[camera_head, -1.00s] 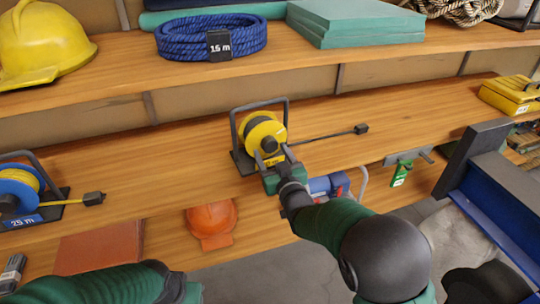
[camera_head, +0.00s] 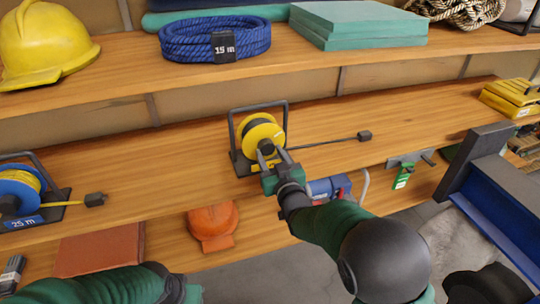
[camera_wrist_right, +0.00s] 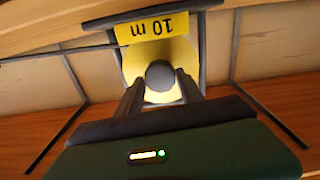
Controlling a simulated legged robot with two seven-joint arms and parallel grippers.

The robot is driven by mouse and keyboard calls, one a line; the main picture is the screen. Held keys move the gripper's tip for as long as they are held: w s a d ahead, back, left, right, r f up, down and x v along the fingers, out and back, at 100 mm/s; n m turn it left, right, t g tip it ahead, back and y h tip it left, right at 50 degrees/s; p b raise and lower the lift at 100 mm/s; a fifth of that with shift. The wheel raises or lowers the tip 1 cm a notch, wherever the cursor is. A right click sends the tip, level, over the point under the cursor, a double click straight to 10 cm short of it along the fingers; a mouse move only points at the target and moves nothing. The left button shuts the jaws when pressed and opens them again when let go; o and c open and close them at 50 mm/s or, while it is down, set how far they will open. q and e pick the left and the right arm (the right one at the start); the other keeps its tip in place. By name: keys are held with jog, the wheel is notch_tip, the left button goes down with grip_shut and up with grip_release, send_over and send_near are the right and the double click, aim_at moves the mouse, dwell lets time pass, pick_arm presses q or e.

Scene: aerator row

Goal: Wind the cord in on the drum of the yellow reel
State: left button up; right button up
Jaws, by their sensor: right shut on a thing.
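The yellow reel (camera_head: 275,131) stands on the middle shelf in a dark frame with a handle on top. Its drum has a dark wound band. Its cord (camera_head: 325,142) lies out to the right along the shelf and ends in a dark plug (camera_head: 364,136). My right gripper (camera_head: 271,154) is at the reel's front, shut on a grey round knob (camera_wrist_right: 160,74), which shows between its fingers in the wrist view. A yellow "10 m" label (camera_wrist_right: 152,27) shows there too. My left arm shows at the bottom left; its gripper is out of view.
A blue reel (camera_head: 20,183) with yellow cord stands at the left on the same shelf. A yellow case (camera_head: 512,97) lies at the far right. An orange helmet (camera_head: 211,222) is on the shelf below. The shelf between the reels is clear.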

jog(key=shift+f, duration=0.2)
jog(key=m, duration=0.3)
jog(key=shift+d+m+b, duration=0.15)
jog(key=shift+m+b, duration=0.15)
jog(key=shift+m, duration=0.1)
jog(key=m, duration=0.4)
jog(key=shift+f, duration=0.1)
jog(key=m, duration=0.4)
jog(key=shift+d, duration=0.1)
jog(key=m, duration=0.4)
jog(key=shift+m, duration=0.3)
jog(key=m+p, duration=0.1)
jog(key=m, duration=0.5)
jog(key=shift+m, duration=0.3)
jog(key=m, duration=0.3)
jog(key=shift+m+p, duration=0.45)
jog(key=shift+m, duration=1.45)
